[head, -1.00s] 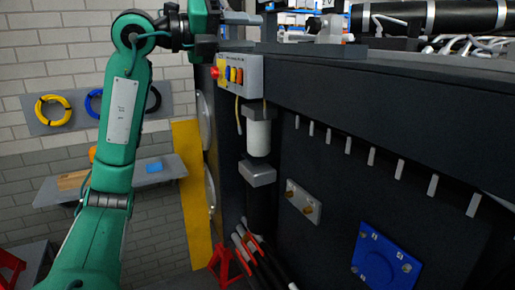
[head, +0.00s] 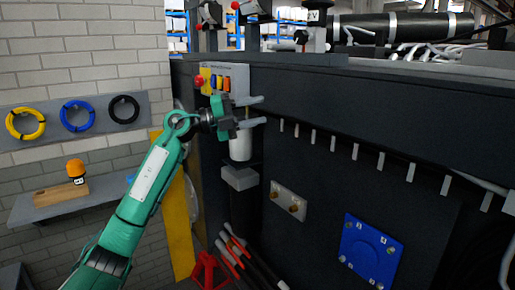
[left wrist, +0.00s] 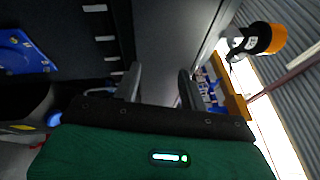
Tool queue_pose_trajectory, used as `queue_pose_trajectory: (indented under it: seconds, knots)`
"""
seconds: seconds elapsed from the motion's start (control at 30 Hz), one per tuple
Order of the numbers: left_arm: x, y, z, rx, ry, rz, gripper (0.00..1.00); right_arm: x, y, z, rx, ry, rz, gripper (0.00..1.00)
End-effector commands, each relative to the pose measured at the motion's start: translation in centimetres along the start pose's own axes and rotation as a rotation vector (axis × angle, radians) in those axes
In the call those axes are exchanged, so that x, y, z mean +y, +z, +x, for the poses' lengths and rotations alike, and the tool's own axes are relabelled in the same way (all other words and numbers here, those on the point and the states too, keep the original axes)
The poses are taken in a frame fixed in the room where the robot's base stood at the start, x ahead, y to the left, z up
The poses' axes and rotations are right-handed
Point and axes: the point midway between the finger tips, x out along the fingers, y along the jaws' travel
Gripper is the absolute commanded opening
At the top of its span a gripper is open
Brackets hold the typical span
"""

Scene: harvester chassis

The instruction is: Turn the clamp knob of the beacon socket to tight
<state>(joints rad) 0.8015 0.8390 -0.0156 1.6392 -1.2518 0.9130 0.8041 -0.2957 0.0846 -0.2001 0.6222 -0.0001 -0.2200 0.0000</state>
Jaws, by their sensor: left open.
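On top of the chassis in the head view stands a pale socket (head: 314,45) with a small dark knob (head: 300,37) on its left side. The black labelled base (head: 314,17) of a beacon sits in it; its top is cut off by the frame. The left wrist view shows an orange beacon (left wrist: 266,38) on a black labelled base, with a dark knob (left wrist: 231,57) beside it. My left gripper (head: 260,111) is open and empty, in front of the chassis side, below and left of the socket and apart from it. Knob tightness cannot be told. My right gripper is not in view.
A button panel (head: 222,79) and a white cylinder (head: 240,147) are close to my left gripper. Two grey fixtures with red knobs (head: 235,5) rise at the chassis top left. Another orange beacon (head: 76,168) is on the wall shelf. A black tube (head: 405,26) lies along the top.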

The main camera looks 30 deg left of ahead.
Motion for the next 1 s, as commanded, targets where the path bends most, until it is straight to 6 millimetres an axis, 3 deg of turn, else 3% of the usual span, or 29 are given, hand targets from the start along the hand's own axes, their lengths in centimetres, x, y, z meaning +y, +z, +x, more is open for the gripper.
queue_pose_trajectory:
  seconds: [0.2,0.6,0.8,1.0]
  knots:
    - [4.6,1.3,0.8,-0.018,-0.042,-0.111,0.42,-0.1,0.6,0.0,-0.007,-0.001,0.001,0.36]
    - [11.2,2.9,1.3,-0.068,-0.094,-0.260,0.42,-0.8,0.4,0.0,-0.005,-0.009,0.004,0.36]
    - [12.6,3.1,1.4,-0.082,-0.103,-0.289,0.42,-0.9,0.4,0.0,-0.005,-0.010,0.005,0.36]
    - [12.8,3.2,1.4,-0.084,-0.104,-0.292,0.42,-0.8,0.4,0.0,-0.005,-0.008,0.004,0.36]
